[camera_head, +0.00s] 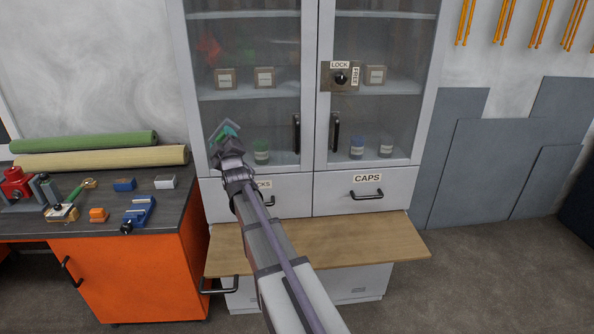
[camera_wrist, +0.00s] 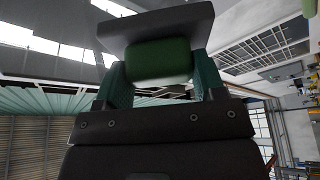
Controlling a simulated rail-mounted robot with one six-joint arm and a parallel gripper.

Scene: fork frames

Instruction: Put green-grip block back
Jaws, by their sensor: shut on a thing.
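My gripper (camera_head: 227,137) is raised in front of the left glass door of the grey cabinet (camera_head: 308,100). In the wrist view its teal fingers (camera_wrist: 158,85) are shut on the green grip (camera_wrist: 160,62) of a dark grey block (camera_wrist: 155,28). The block's flat grey body lies beyond the fingertips. In the head view the block is small and partly hidden by the gripper. Both glass doors look shut. A knob plate (camera_head: 341,77) marked LOCK and FREE sits near where the doors meet.
Two drawers, one labelled CAPS (camera_head: 367,190), lie below the doors. A wooden shelf board (camera_head: 390,243) juts out beneath them. On the left, a dark-topped orange bench (camera_head: 140,275) holds tools, small blocks and rolled mats (camera_head: 100,159). Jars and small boxes show behind the glass.

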